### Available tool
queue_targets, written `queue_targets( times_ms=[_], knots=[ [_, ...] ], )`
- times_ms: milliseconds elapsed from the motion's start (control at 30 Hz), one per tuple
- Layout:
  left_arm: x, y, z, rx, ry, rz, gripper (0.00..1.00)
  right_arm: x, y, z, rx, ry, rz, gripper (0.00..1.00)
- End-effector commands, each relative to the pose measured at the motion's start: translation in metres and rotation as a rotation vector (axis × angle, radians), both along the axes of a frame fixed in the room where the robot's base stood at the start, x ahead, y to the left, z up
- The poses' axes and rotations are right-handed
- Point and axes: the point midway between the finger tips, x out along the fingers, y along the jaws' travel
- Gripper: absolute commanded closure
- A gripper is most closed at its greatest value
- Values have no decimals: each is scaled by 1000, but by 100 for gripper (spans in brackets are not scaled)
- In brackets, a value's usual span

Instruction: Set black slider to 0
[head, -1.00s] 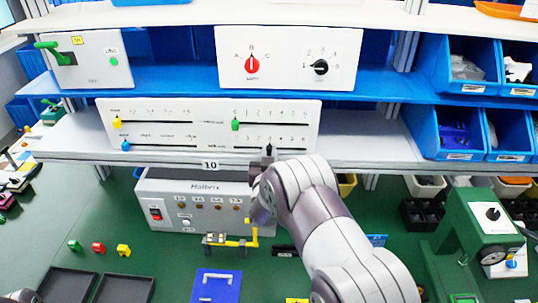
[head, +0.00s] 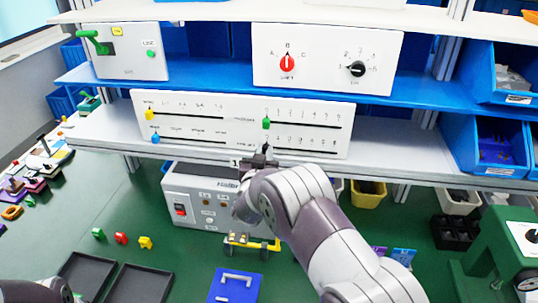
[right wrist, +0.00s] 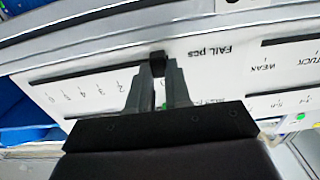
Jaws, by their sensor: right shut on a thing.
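The black slider (right wrist: 158,62) is on the lower right scale of the white slider panel (head: 340,112). In the right wrist view the panel appears upside down, and the slider is between the fingertips of my right gripper (right wrist: 157,82), which is shut on it. It sits at the "FAIL pcs" end of its slot, past the small numbers. The 0 mark is hidden behind my gripper. In the head view my right gripper (head: 262,160) reaches up to the panel's lower edge, below the green slider (head: 266,122). My left gripper is not in view.
Yellow (head: 149,114) and blue (head: 155,138) sliders are on the panel's left half. A grey box (head: 188,190) stands beneath the shelf. A switch panel with a red knob (head: 287,63) and a black knob (head: 357,69) is above. Blue bins are at right.

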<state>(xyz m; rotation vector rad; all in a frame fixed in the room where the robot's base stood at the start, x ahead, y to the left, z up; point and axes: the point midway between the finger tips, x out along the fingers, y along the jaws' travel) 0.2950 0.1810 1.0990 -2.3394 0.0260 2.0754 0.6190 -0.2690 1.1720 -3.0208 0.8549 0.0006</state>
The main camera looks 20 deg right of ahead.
Motion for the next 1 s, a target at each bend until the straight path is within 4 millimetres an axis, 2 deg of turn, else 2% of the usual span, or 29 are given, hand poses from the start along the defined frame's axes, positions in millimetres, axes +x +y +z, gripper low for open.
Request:
queue_targets(
  times_ms=[33,100,467,567,900,1000],
  knots=[
    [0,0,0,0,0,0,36,1,1,2,-1,-3,4,79],
    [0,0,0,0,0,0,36,1,1,2,-1,-3,4,56],
    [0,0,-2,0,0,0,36,-3,3,0,-1,-1,3,55],
    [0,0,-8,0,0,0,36,-16,12,-2,-1,-2,4,55],
    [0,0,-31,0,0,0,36,-88,58,-2,-1,-2,7,55],
    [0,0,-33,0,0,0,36,-100,65,-1,0,-2,6,55]
  ],
)
